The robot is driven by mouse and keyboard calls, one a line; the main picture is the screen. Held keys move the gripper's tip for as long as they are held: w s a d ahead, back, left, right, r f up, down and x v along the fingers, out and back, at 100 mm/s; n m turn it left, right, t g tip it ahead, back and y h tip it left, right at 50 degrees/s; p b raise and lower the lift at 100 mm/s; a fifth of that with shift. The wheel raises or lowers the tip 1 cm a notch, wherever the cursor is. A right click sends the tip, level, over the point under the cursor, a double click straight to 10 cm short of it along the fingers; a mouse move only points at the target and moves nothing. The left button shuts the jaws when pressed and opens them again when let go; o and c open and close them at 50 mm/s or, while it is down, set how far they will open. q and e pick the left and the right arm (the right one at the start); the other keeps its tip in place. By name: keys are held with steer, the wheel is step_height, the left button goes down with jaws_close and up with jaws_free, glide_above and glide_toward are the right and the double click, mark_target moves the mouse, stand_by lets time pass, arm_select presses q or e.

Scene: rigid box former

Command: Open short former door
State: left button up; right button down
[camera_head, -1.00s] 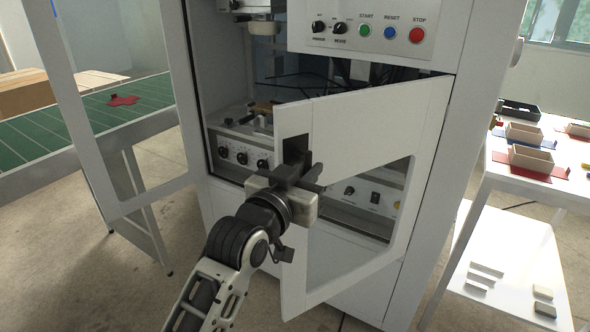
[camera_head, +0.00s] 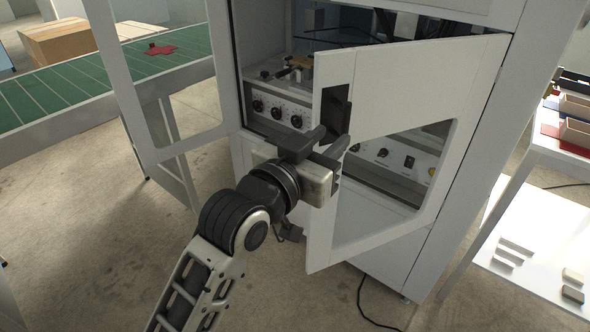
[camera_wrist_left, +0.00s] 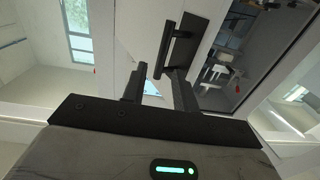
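The short former door (camera_head: 420,85) is a white framed panel with a window, hinged on its right side. It stands partly open, its free left edge swung out from the cabinet. A black handle (camera_head: 338,105) on a dark plate sits near that edge. The handle bar also shows in the left wrist view (camera_wrist_left: 174,48). My left gripper (camera_head: 318,146) is at the handle's lower end. In the wrist view its two fingers are apart, with the bar's lower end between or just beyond their tips. I cannot tell whether they touch it. My right gripper is not in view.
The cabinet (camera_head: 375,255) holds panels with knobs behind the door. A tall framed door (camera_head: 150,90) stands open at left, beside a green conveyor (camera_head: 60,90). A white table (camera_head: 545,150) with trays and a lower shelf stands at right. Floor in front is clear except a cable (camera_head: 365,305).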

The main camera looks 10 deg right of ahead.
arm_select(q)
steer(key=b+v, duration=0.1)
steer(key=v, duration=0.8)
steer(key=shift+r, duration=0.1)
steer(key=shift+c, duration=0.3)
